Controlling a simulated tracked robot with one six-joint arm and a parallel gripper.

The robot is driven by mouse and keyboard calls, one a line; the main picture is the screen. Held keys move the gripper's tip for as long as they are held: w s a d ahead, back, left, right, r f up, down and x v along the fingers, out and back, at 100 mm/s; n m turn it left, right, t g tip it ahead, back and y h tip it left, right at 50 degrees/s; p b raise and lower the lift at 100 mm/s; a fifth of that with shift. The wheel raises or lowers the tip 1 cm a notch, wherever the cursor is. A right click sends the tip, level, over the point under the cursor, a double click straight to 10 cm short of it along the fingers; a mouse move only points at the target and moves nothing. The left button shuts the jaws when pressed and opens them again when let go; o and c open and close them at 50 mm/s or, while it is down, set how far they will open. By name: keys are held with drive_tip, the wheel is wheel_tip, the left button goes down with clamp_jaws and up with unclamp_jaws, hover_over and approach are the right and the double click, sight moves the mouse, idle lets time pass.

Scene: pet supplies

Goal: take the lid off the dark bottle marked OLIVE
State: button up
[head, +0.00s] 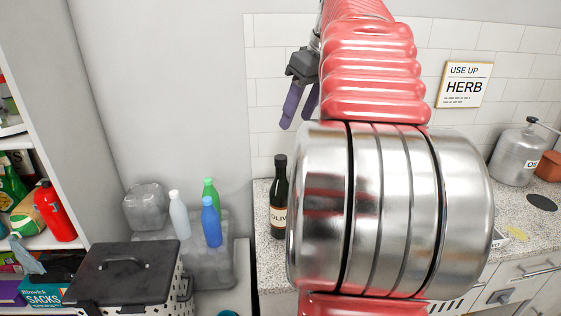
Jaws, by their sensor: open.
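The dark bottle marked OLIVE (279,196) stands upright on the speckled counter in the head view, left of my large silver arm joint. Its label is partly covered by the joint, and only "OLIV" reads. Its dark lid (280,160) sits on top of the neck. My gripper (298,124) has two purple fingers pointing down, above and a little right of the bottle in the picture. It is open, with nothing seen between the fingers. My red and silver arm hides much of the counter.
A metal canister (517,153) stands on the counter (543,230) at the right. A sign reading "USE UP HERB" (464,84) hangs on the tiled wall. Blue (211,222), white (180,215) and green (210,190) bottles stand left of the counter. A dark-lidded bin (128,275) is at lower left.

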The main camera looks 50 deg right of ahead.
hover_over(281, 157)
drive_tip(key=s, duration=0.2)
wheel_tip(281, 157, down, 8)
drive_tip(key=shift+s+r, duration=0.2)
drive_tip(key=shift+r, duration=0.05)
drive_tip(key=shift+f, duration=0.1)
drive_tip(key=shift+x, duration=2.5)
drive_tip(key=shift+s, duration=0.1)
drive_tip(key=shift+c, duration=0.3)
drive_tip(key=c, duration=1)
drive_tip(key=shift+c, duration=0.2)
wheel_tip(281, 157, up, 10)
